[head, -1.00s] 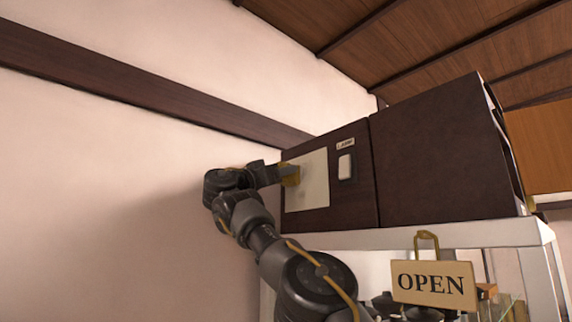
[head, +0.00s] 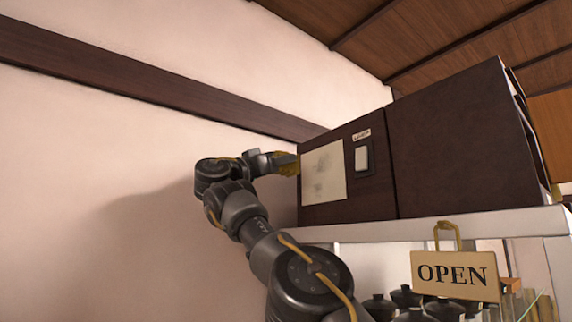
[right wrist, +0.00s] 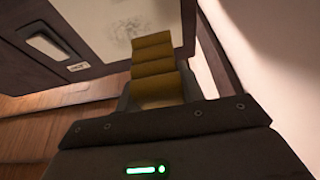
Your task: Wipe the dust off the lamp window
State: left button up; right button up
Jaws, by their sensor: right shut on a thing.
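The lamp window (head: 323,173) is a pale rectangular panel on the front of a dark wooden box, with a grey dusty smudge near its middle. It also shows in the right wrist view (right wrist: 104,20), with speckled dust on it. My right gripper (head: 280,164) is shut on a mustard-yellow folded cloth (head: 290,169), at the window's left edge. The cloth fills the jaws in the right wrist view (right wrist: 154,68) and overlaps the window's edge there. I cannot tell whether it touches the box. My left gripper is not in view.
A white switch (head: 361,158) and a small label sit right of the window. The dark box (head: 385,190) stands on a white-framed cabinet (head: 470,224). An OPEN sign (head: 455,275) hangs in front, with dark lidded bowls below. The pale wall at left is clear.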

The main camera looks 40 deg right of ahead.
dwell(0.3)
jog(key=a, duration=0.3)
jog(key=shift+a, duration=0.1)
jog(key=shift+d, duration=0.2)
